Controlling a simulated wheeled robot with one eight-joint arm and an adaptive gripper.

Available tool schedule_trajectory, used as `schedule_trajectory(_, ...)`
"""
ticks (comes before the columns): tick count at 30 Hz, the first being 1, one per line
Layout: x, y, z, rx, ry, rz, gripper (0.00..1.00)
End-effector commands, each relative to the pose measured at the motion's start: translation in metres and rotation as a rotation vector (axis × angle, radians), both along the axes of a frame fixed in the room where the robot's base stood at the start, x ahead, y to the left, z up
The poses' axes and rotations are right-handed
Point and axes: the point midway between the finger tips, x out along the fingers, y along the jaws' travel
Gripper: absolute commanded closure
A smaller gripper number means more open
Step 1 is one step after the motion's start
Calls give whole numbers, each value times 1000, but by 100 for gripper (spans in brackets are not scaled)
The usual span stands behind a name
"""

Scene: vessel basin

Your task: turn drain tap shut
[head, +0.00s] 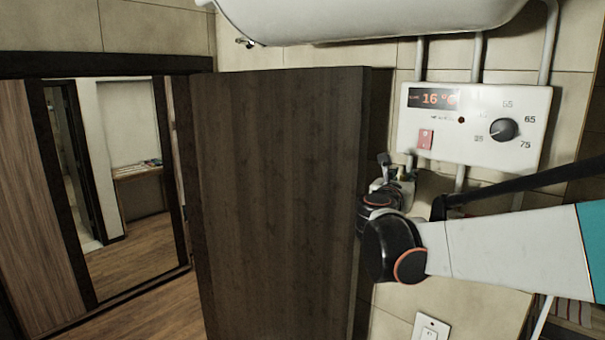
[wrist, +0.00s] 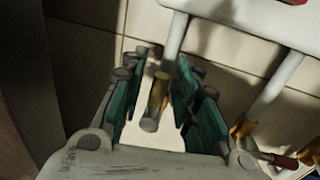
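My gripper (wrist: 155,75) is open in the wrist view, with its two teal-padded fingers apart. A short brass-coloured stub with a grey end (wrist: 158,95) shows between the fingers, and neither pad clearly touches it. A red-tipped lever (wrist: 280,159) on a brass fitting (wrist: 247,130) shows at the lower right, outside the right finger. I cannot tell for sure which of these is the drain tap. In the head view my gripper (head: 393,170) is small and partly hidden by my arm, below the lower left of the heater's control box. No tap shows clearly there.
The white control box (head: 475,125) has a 16 °C display, a red switch and a black dial. A white tank (head: 370,15) hangs above. A dark wooden panel (head: 280,200) stands close left of my gripper.

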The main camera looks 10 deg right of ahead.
Motion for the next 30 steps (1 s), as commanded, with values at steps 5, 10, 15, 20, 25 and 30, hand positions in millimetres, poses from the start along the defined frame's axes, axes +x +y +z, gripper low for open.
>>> schedule_trajectory(5, 3, -1, 0, 0, 0, 0, 71)
schedule_trajectory(10, 2, -1, 0, 0, 0, 0, 82)
schedule_trajectory(15, 2, -1, 0, 0, 0, 0, 100)
schedule_trajectory(20, 2, -1, 0, 2, -1, 0, 100)
schedule_trajectory(25, 1, -2, -1, 16, -21, 0, 100)
schedule_trajectory(30, -4, -4, -2, 60, -79, 1, 100)
